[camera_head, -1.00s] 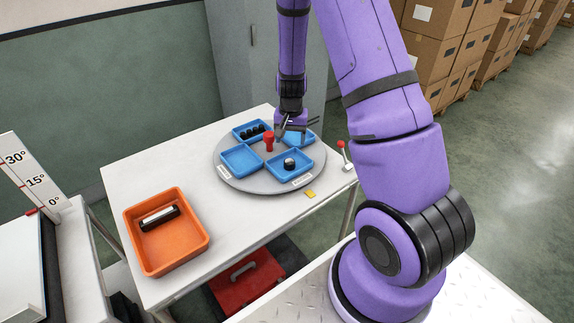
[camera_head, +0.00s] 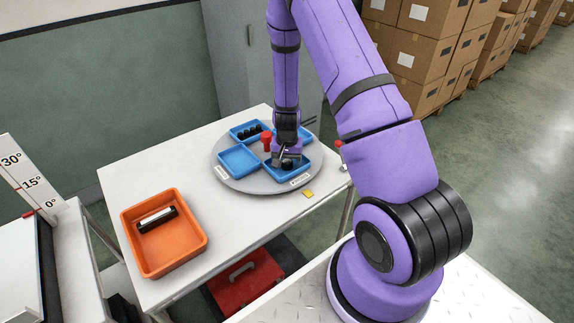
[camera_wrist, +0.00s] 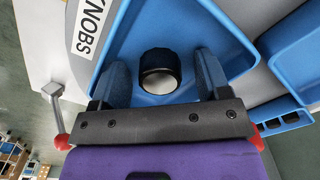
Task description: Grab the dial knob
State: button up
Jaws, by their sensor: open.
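The dial knob (camera_wrist: 160,72) is black with a pale, silvery face, and lies in a blue tray (camera_wrist: 190,22) beside a label reading "KNOBS" in the wrist view. My gripper (camera_wrist: 158,80) is open, with one finger on each side of the knob and a visible gap to each. In the head view my gripper (camera_head: 285,159) is over the front right blue tray (camera_head: 300,173) on the round grey turntable (camera_head: 232,180). The knob (camera_head: 287,165) shows there only as a small dark shape partly hidden by the gripper.
A red-topped post (camera_head: 266,142) stands at the turntable's middle. Other blue trays surround it; the back one (camera_head: 246,131) holds several black pieces. An orange bin (camera_head: 165,255) with a black-and-white part (camera_head: 156,219) sits at the table's left. The tabletop between is clear.

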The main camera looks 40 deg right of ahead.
jog(key=c, duration=1)
